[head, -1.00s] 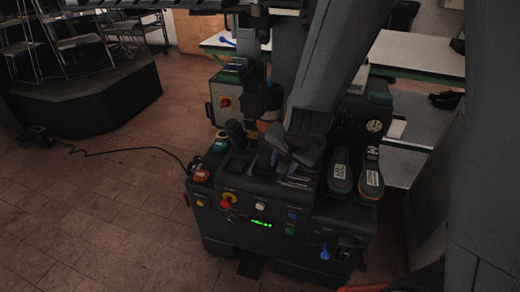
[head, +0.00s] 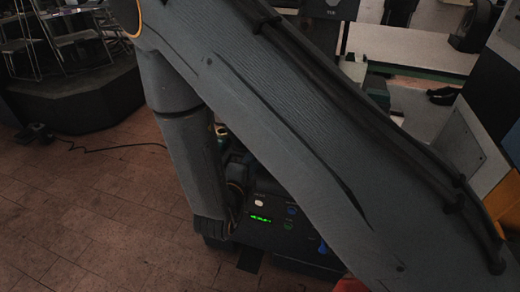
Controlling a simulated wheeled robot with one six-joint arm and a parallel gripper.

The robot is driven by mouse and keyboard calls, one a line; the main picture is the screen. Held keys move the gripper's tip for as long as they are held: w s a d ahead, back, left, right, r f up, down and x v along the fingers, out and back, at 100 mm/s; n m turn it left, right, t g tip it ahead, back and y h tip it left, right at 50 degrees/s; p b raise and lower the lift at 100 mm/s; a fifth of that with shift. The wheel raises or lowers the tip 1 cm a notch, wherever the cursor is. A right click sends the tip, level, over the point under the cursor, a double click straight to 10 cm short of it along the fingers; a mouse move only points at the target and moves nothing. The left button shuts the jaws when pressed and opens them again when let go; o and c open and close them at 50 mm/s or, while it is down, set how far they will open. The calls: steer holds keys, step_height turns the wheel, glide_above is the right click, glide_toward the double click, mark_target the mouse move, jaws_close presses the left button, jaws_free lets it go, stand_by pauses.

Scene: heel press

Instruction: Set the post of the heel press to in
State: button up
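The heel press (head: 262,238) is a dark machine, mostly covered by my own arm. Part of its front panel shows, with a white button (head: 259,203), a lit green display (head: 260,219), a blue button (head: 291,211), a green button (head: 288,226) and a blue lever (head: 323,246). The press's top, its post and the panel's left end are hidden behind my arm, so the post's setting cannot be seen. My arm bends down in front of the panel's left side, and its wrist parts are close to the panel there. My gripper's fingers cannot be made out.
A white-topped bench (head: 415,50) stands behind the press. A dark platform (head: 85,98) with metal chairs is at the back left. A black cable (head: 110,148) lies on the tiled floor.

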steer(key=p+x, duration=0.2)
steer(key=x, duration=0.5)
steer(key=shift+w+d, duration=0.15)
steer(key=shift+w, duration=0.15)
jaws_close()
